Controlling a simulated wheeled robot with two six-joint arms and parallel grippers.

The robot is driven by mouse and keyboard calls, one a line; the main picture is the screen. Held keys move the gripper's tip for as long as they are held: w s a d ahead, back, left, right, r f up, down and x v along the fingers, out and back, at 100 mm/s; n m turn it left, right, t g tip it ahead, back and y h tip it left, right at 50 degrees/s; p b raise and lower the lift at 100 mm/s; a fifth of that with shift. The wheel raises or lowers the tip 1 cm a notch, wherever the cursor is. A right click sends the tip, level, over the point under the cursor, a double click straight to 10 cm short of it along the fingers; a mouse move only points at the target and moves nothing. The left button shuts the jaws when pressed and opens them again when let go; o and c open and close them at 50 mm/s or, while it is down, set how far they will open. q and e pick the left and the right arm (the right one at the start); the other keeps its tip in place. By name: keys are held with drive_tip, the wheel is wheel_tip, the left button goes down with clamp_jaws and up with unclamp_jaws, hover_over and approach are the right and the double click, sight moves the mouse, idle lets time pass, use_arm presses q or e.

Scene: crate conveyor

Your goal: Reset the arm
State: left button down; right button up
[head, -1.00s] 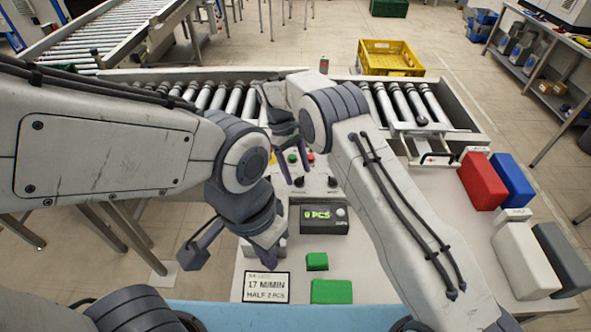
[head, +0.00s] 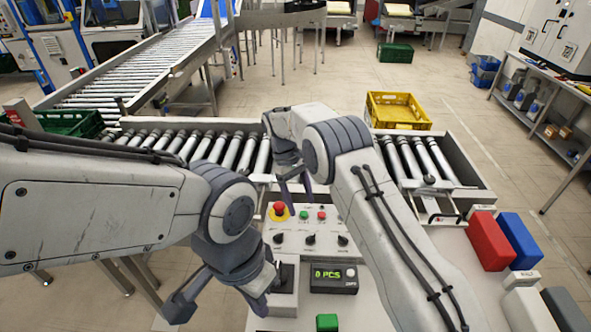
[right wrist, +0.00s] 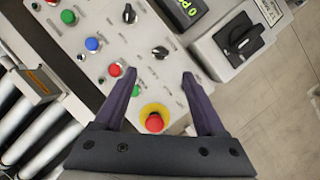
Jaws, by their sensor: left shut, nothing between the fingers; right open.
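My left gripper (head: 222,302) is shut with nothing in it. In the head view it hangs at the left front of the control panel (head: 322,222), beside a grey switch box (head: 286,290). My right gripper (head: 295,198) is above the back left part of the panel, partly hidden by its own arm. In the right wrist view its two fingers (right wrist: 160,45) are spread and empty over the panel. The red emergency button (right wrist: 154,123) on its yellow ring shows between the finger bases, and in the head view (head: 280,209) it stands just left of the fingers.
A roller conveyor (head: 438,157) runs behind the panel. A yellow crate (head: 397,110) stands beyond it, and a green crate (head: 68,123) is at the left. Red (head: 483,240) and blue (head: 520,240) blocks lie at the right. A counter (head: 333,275) reads 0 PCS.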

drive_tip(key=s+a+r+t+y+b, duration=0.1)
drive_tip(key=s+a+r+b, duration=0.1)
drive_tip(key=s+r, duration=0.4)
drive_tip(key=s+a+r+t+y+b, duration=0.1)
drive_tip(key=s+a+r+b, duration=0.15)
drive_tip(key=s, duration=0.65)
drive_tip(key=s+d+f+y+b, duration=0.1)
drive_tip(key=s+d, duration=0.2)
drive_tip(key=s, duration=0.6)
drive_tip(key=s+d+f+t+b, duration=0.1)
drive_tip(key=s+d+b, duration=0.1)
drive_tip(key=s, duration=0.8)
drive_tip(key=shift+d+f+m+y, duration=0.3)
drive_tip(key=shift+d+m+y, duration=0.1)
drive_tip(key=shift+d, duration=0.15)
drive_tip(key=shift+d, duration=0.1)
